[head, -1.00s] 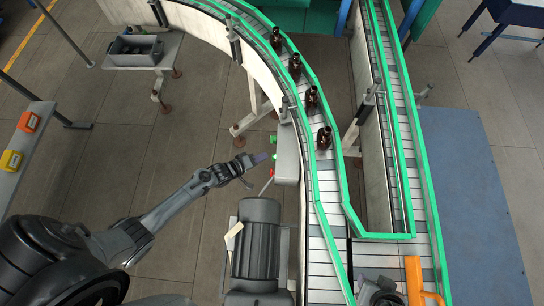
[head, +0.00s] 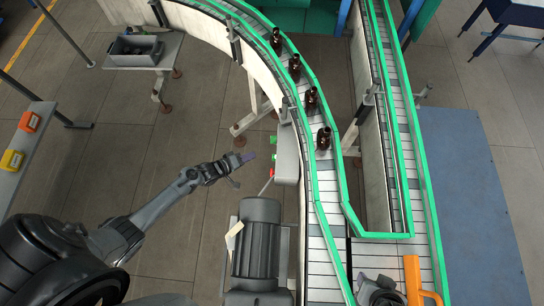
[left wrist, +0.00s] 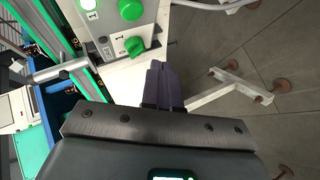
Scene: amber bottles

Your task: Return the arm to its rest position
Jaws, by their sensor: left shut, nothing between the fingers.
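My left arm reaches in from the left in the head view. My left gripper (head: 247,157) is shut and empty, a little left of the grey control box (head: 286,155) on the conveyor's side. In the left wrist view its fingers (left wrist: 162,84) are together, just below the box with green knobs (left wrist: 135,46). My right gripper (head: 380,292) shows only in part at the bottom edge, beside an orange upright handle (head: 413,280); its fingers are not clear.
Several amber bottles (head: 324,138) stand in a row on the curved conveyor (head: 325,195) with green rails. A dark grey motor (head: 257,240) stands below the control box. A grey bin (head: 136,48) is on a small table. Open floor lies left of the conveyor.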

